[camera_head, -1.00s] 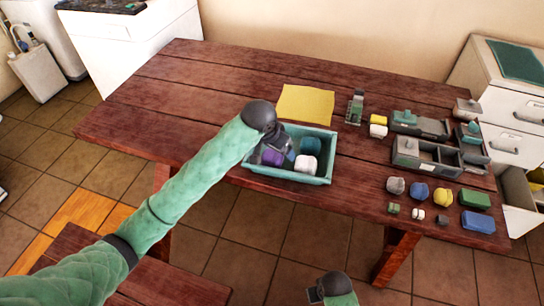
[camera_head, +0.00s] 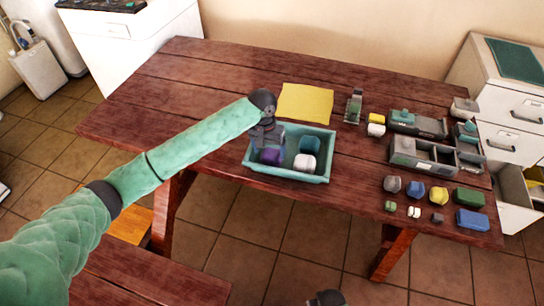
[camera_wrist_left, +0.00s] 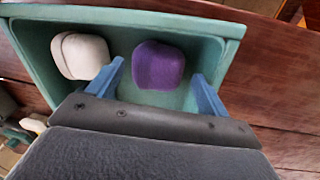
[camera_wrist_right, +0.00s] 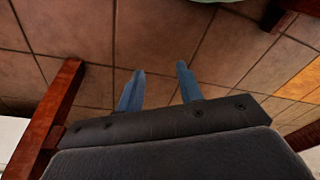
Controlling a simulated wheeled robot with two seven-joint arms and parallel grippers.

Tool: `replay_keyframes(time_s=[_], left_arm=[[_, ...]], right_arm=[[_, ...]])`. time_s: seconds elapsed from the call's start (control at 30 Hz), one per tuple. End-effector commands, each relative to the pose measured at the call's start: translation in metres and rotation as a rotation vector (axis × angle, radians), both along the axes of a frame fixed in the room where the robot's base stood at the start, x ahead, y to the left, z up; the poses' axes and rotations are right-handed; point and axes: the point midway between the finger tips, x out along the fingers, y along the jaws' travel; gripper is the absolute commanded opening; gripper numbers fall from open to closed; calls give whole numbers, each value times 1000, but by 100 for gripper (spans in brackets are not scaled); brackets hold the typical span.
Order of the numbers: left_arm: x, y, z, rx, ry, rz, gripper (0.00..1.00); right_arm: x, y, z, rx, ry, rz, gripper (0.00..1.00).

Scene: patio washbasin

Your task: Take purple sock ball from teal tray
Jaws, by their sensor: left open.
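The purple sock ball (camera_head: 271,157) lies in the left part of the teal tray (camera_head: 285,178). In the left wrist view the purple sock ball (camera_wrist_left: 158,65) shows ahead of my open fingers, inside the teal tray (camera_wrist_left: 140,17). My left gripper (camera_wrist_left: 158,70) is open and empty, pointing down over the tray, one finger toward each side of the ball. Whether the fingers reach down beside it I cannot tell. In the head view my left gripper (camera_head: 266,140) partly covers the tray's left end. My right gripper (camera_wrist_right: 160,69) is open and empty above the floor.
A white sock ball (camera_head: 305,162) and a teal one (camera_head: 310,145) share the tray. A yellow cloth (camera_head: 305,103) lies behind it. Grey organizers (camera_head: 424,155) and several small coloured items stand to the right. The table's left part is clear.

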Motion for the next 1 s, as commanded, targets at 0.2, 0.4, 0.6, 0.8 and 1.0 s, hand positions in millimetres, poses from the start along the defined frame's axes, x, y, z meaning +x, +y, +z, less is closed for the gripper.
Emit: replay_keyframes(time_s=[0.2, 0.4, 0.6, 0.8, 1.0], left_arm=[[-1, -3, -19, 1, 0, -1, 79], [-2, -5, -40, 1, 0, -1, 79], [-2, -6, -45, -1, -2, -2, 79], [-2, -5, -44, -1, -2, -2, 61], [-2, -5, -44, 0, -2, -2, 45]], right_arm=[[-5, -7, -29, -10, -11, 3, 36], [-7, -11, -47, -14, -23, 6, 36], [-8, -12, -51, -14, -26, 6, 36], [-7, -12, -51, -14, -26, 6, 36], [-7, -12, -50, -14, -26, 6, 36]])
